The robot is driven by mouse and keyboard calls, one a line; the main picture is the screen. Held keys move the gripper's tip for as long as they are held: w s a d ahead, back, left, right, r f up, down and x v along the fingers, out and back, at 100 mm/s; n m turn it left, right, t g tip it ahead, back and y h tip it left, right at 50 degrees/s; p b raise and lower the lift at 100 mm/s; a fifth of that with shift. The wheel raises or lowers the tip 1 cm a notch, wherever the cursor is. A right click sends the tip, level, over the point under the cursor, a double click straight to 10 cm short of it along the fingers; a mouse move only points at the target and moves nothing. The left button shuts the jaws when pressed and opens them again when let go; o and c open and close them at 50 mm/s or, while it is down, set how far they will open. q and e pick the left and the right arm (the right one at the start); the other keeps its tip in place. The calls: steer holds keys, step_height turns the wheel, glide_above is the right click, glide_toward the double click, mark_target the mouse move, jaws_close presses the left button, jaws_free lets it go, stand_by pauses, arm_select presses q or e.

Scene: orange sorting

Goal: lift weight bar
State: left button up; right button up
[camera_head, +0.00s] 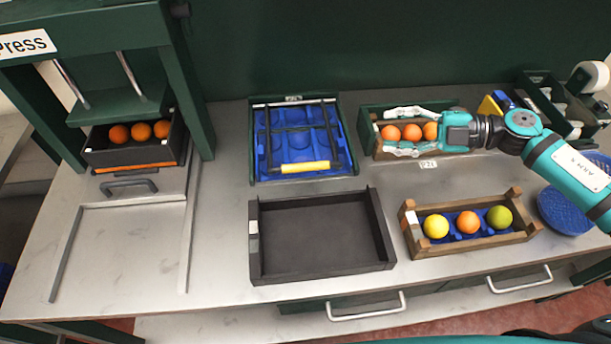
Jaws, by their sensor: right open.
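A bar with a yellow handle (305,167) lies across the front of a blue tray (262,140) in a green-edged box, back centre. It joins a thin black frame over the tray's round hollows; it looks like the weight bar. My right gripper (405,132) is to the right of the bar, over a wooden crate (375,148) with several oranges (411,132). Its two pale fingers are spread apart, one at the far side and one at the near side of the crate. I cannot tell whether it touches an orange. My left gripper is not in view.
A green press (185,80) stands at left with oranges (140,131) in a dark drawer under it. An empty dark tray (320,275) lies front centre. A wooden crate (470,245) with three fruits and a blue round object (566,212) are at right. The left front counter is bare.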

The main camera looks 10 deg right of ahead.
step_height(320, 180, down, 12)
steer(key=b, duration=1.1)
steer(key=p, duration=0.5)
glide_toward(308, 167)
steer(key=x, duration=0.9)
steer(key=shift+w+f, duration=0.3)
steer(key=shift+w, duration=0.1)
steer(key=shift+w+a+f, duration=0.15)
steer(key=shift+a+f, duration=0.05)
steer(key=shift+a, duration=0.3)
jaws_close()
